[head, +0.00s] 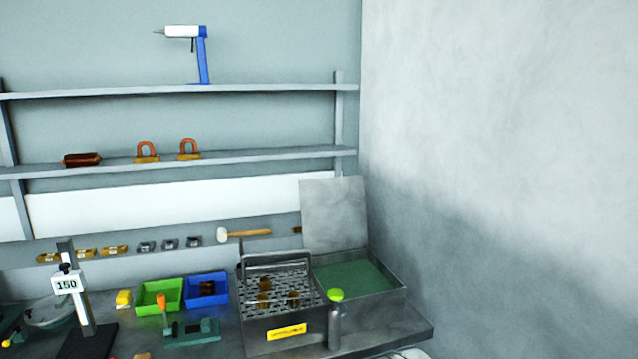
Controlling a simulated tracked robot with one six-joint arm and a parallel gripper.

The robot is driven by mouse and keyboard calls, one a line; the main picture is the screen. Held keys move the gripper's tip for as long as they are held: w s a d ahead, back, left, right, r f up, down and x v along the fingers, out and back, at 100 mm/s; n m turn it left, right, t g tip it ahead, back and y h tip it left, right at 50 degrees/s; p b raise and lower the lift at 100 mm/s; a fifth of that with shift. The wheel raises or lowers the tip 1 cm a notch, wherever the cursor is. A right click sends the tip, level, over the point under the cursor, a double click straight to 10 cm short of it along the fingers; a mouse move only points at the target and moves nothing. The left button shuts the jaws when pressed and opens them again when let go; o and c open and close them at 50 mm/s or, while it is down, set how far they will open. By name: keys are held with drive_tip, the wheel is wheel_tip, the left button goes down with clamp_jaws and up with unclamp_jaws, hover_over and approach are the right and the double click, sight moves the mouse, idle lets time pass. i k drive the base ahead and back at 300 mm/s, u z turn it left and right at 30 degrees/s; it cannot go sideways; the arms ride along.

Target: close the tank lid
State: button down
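The tank (405,294) is a grey metal box at the right end of the bench, with green liquid or a green surface inside. Its lid (336,212) is a flat grey plate standing almost upright at the tank's back edge, so the tank is open on top. A perforated metal basket (262,283) with a raised handle sits over the left part, holding several small brown parts. A yellow label (287,332) is on the front. My gripper is not in view.
A grey bottle with a green cap (335,316) stands in front of the tank. Green (172,292) and blue (222,287) bins and a stand marked 150 (68,284) are to the left. Shelves (200,163) hang above; a bare wall (500,180) is at right.

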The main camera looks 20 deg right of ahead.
sight(334, 218)
drive_tip(key=z, duration=0.05)
drive_tip(key=i, duration=1)
drive_tip(key=u, duration=0.05)
